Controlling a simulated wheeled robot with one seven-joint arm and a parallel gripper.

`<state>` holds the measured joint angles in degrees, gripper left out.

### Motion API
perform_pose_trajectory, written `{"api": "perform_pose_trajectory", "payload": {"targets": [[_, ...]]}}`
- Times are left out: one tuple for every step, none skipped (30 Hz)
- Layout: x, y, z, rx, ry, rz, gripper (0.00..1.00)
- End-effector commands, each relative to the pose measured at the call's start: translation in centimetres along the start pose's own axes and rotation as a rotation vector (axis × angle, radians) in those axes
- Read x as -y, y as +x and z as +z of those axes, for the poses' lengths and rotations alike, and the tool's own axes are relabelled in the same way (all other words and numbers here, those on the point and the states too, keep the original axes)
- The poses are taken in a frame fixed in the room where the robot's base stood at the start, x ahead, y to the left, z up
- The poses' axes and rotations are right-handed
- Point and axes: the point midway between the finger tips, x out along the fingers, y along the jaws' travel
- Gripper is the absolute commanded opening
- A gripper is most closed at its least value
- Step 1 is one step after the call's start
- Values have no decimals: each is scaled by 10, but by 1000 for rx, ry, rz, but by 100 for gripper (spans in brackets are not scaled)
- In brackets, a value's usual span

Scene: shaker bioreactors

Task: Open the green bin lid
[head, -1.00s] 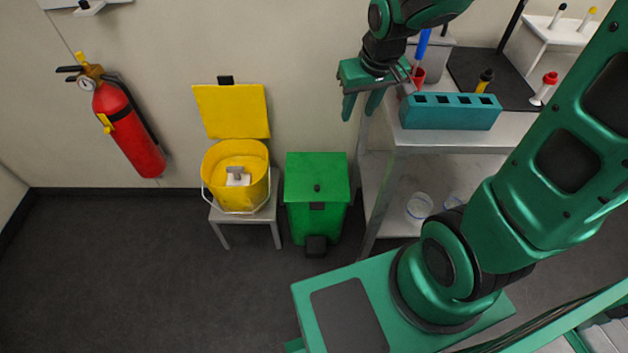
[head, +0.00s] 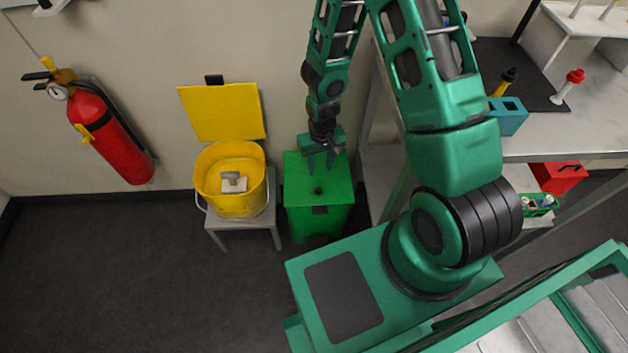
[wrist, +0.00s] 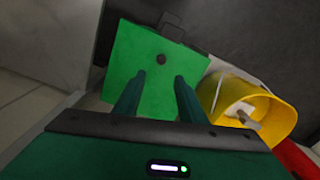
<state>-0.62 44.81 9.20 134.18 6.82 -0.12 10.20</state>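The green bin (head: 318,222) stands on the floor against the wall, and its flat green lid (head: 297,184) is closed. A small dark knob (head: 318,190) sits on the lid. My gripper (head: 319,170) is over the back part of the lid, pointing down. In the wrist view, the two fingers of my gripper (wrist: 160,78) are apart with nothing between them. The lid (wrist: 140,55) lies beyond the fingertips there, with the knob (wrist: 162,59) just past the gap. I cannot tell whether the fingertips touch the lid.
Left of the bin, a yellow bucket (head: 210,188) with its lid raised stands on a small stool (head: 262,236). A fire extinguisher (head: 112,135) hangs on the wall at left. A metal bench (head: 570,142) stands at right. The floor at left is clear.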

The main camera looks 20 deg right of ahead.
Motion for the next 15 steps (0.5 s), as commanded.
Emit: {"api": "perform_pose_trajectory", "payload": {"targets": [[1,8,3,8,1,-1,37],[2,11,4,10,1,-1,37],[2,14,6,13,2,-2,37],[3,16,6,14,2,-2,37],[3,18,6,15,2,-2,37],[4,21,6,15,2,-2,37],[4,23,7,15,1,-3,37],[5,25,7,16,1,-3,37],[5,28,7,16,0,-2,37],[6,31,7,17,-1,-2,37],[6,35,7,17,-1,-2,37],[6,40,8,18,-2,-2,37],[7,44,8,18,-3,-2,37],[7,49,8,17,-4,-2,37],[7,55,8,18,-4,-2,37]]}}
